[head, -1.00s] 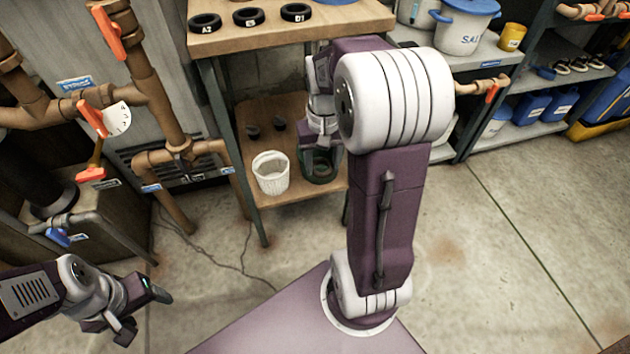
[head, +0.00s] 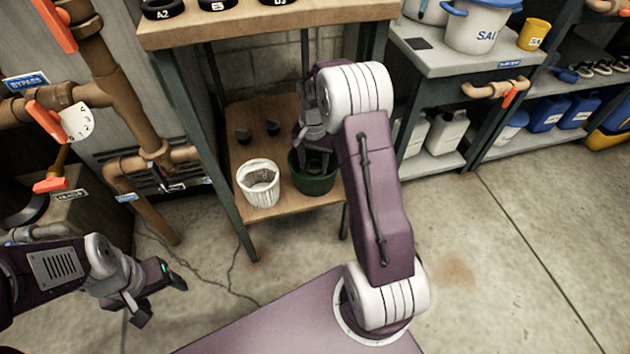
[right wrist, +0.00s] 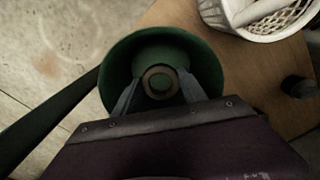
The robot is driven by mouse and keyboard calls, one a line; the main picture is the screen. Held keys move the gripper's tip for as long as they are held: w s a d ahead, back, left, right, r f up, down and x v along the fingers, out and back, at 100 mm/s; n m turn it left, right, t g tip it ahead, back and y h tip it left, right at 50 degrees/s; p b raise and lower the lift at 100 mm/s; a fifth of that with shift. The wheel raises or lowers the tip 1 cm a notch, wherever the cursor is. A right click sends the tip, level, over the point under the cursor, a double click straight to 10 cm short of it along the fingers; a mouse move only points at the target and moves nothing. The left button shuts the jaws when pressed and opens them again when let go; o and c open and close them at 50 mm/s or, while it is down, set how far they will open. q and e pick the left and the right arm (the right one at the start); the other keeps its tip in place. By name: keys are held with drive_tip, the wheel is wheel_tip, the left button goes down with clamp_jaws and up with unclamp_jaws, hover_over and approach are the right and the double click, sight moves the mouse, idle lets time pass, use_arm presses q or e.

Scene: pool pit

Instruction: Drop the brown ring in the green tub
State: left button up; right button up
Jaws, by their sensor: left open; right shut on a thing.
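The green tub (head: 314,185) stands on the lower wooden shelf, to the right of the white basket. My right gripper (head: 318,168) points down over the tub's mouth in the head view. In the right wrist view the right gripper (right wrist: 160,85) is shut on the brown ring (right wrist: 160,81), with the green tub (right wrist: 207,62) around and below it. I cannot tell how far the ring is below the rim. In the head view the ring cannot be made out. My left gripper (head: 160,298) is open and empty at the lower left, over the floor.
A white basket (head: 259,186) stands beside the tub and shows in the right wrist view (right wrist: 262,30). Two small dark objects (head: 258,131) lie behind it. The upper wooden top (head: 260,28) with black labelled rings overhangs the shelf. Pipes with orange handles (head: 48,122) stand at left.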

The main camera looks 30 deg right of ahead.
sight(314, 175)
wheel_tip(314, 175, down, 6)
drive_tip(key=b, duration=0.3)
use_arm(q)
wheel_tip(314, 175, down, 4)
drive_tip(key=shift+f, duration=0.1)
use_arm(e)
drive_tip(key=shift+r, duration=0.25)
drive_tip(key=shift+f, duration=0.15)
drive_tip(key=o, duration=1.4)
drive_tip(key=shift+o, duration=0.2)
drive_tip(key=shift+r, duration=0.2)
use_arm(q)
wheel_tip(314, 175, up, 6)
drive_tip(key=p, duration=0.5)
drive_tip(key=shift+f+p, duration=0.15)
drive_tip(key=shift+p, duration=0.25)
use_arm(e)
wheel_tip(314, 175, up, 7)
drive_tip(key=shift+r, duration=0.2)
